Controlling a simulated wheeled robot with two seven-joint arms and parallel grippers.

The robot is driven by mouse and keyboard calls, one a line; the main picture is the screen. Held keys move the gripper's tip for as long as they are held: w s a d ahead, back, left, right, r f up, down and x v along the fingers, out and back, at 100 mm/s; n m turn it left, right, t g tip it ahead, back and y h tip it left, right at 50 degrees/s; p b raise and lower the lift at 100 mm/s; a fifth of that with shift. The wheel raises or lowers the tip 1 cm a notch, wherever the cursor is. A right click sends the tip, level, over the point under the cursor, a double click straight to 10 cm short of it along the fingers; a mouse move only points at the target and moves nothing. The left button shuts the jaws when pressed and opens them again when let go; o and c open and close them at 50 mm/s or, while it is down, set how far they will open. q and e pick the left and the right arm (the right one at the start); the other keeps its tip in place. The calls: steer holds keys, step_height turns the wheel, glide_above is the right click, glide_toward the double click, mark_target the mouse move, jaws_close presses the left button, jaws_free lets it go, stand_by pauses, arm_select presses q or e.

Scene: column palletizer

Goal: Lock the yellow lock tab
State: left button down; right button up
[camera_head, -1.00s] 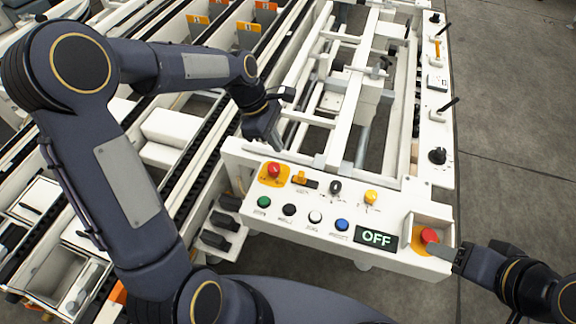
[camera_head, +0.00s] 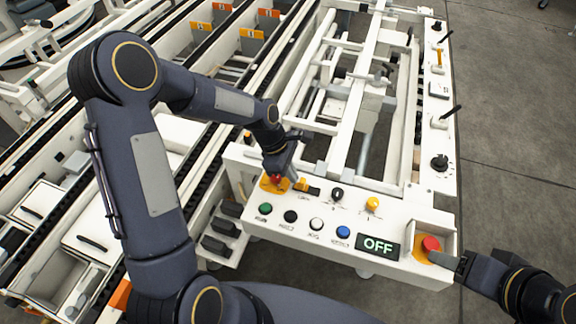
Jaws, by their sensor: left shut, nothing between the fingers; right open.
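A small yellow-orange tab (camera_head: 301,185) sits on the white control panel (camera_head: 330,262), beside a short black slot piece. It looks like the lock tab, but I cannot read its label. My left gripper (camera_head: 284,178) is shut and empty. It is over the panel's upper left corner, just left of the tab and in front of a red button (camera_head: 275,179) on a yellow plate, which it partly hides. I cannot tell whether it touches either. My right gripper (camera_head: 460,262) is open, at the panel's right end beside another red button (camera_head: 431,244).
A black knob (camera_head: 337,194) and a yellow knob (camera_head: 372,203) stand right of the tab. Below are green, black, white and blue buttons and a display (camera_head: 378,246) reading OFF. White conveyor frames fill the back and left. Grey floor (camera_head: 515,130) is free at right.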

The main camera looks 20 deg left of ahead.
arm_select(q)
steer(key=shift+s+d, duration=0.1)
steer(key=shift+d, duration=1.65)
steer(key=p+v, duration=0.7)
steer(key=v, duration=0.3)
steer(key=shift+a, duration=0.15)
